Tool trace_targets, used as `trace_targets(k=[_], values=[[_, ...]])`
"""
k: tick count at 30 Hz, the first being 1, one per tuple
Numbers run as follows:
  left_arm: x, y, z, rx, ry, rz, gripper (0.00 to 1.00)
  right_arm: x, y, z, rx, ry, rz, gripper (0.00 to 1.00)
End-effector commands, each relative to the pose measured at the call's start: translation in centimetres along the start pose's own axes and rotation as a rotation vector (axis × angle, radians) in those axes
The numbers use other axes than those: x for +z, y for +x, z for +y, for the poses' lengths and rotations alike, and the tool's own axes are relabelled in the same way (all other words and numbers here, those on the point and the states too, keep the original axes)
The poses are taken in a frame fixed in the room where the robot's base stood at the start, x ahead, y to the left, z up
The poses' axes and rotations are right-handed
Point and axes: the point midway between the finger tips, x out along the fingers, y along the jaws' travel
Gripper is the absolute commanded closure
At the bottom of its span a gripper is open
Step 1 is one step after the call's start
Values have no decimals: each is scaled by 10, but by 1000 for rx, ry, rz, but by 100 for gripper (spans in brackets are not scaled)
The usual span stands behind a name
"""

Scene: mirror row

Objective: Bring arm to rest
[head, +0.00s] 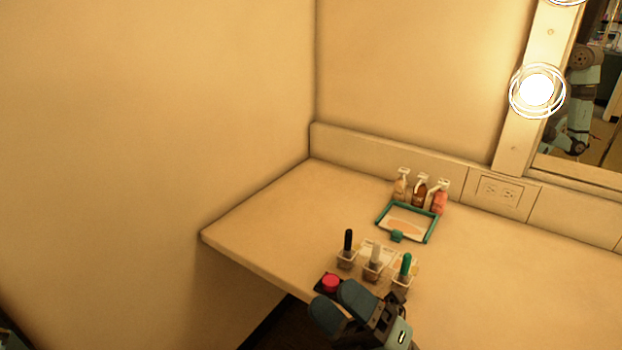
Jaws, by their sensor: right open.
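My right gripper (335,298) is at the bottom middle of the head view, at the front edge of the counter. Its two blue-grey fingers are apart, with nothing visible between them. A red button on a dark base (331,283) shows just beyond the fingertips; I cannot tell whether they touch it. My left gripper is not in view.
On the counter (270,220) stand small clear holders with a black-topped (348,240), a pale (376,255) and a teal-topped item (405,265). Behind are a teal-framed tray (434,229) and pump bottles (420,192). A lit mirror (600,120) hangs right. The counter's left part is clear.

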Motion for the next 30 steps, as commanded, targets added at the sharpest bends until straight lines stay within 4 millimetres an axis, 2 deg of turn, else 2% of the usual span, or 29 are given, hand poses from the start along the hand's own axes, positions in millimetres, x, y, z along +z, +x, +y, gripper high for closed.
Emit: trace_targets(k=[1,3,7,9,11,18,19,20,26,30], values=[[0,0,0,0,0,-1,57,17,-23,-15,-42,158,-164,34],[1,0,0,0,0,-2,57,38,-59,-37,-90,379,-386,34],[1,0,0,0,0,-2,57,54,-137,-80,-156,745,-763,34],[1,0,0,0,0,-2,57,52,-174,-97,-177,898,-923,34],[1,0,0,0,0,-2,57,46,-202,-110,-190,1011,-1044,34],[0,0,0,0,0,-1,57,4,-300,-143,-216,1371,-1452,34],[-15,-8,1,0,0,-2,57,7,-288,-129,-214,1364,-1443,34],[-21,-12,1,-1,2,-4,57,8,-283,-122,-216,1358,-1439,34],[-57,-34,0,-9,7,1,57,9,-266,-93,-225,1343,-1448,34],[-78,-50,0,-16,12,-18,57,9,-250,-65,-232,1334,-1458,34]])
